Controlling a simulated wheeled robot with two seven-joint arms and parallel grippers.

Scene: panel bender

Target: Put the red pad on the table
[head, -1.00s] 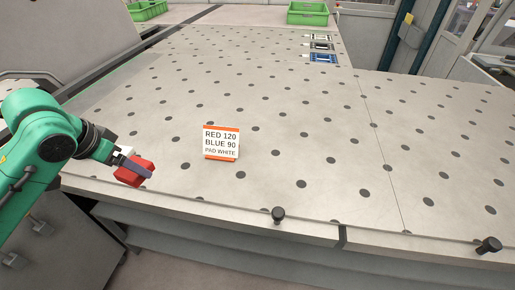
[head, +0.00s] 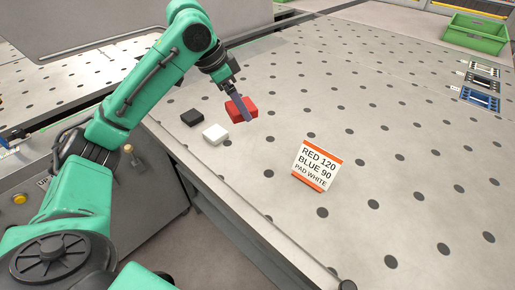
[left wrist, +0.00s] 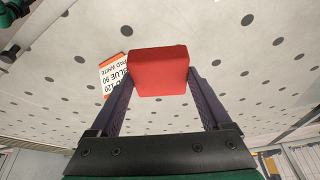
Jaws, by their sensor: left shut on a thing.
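The red pad (head: 241,109) is a small red block in my left gripper (head: 243,106). In the left wrist view the red pad (left wrist: 159,71) sits between the two dark fingers of the left gripper (left wrist: 160,84), which are shut on it. In the head view the pad shows over the perforated table (head: 330,120), near its left part; I cannot tell whether it touches the surface. My right gripper is not in view.
A white pad (head: 215,134) and a black pad (head: 192,117) lie on the table beside the gripper. A sign (head: 317,165) reading RED 120, BLUE 90, PAD WHITE stands to the right. A green crate (head: 476,34) and several flat framed pieces (head: 480,98) are at the far right.

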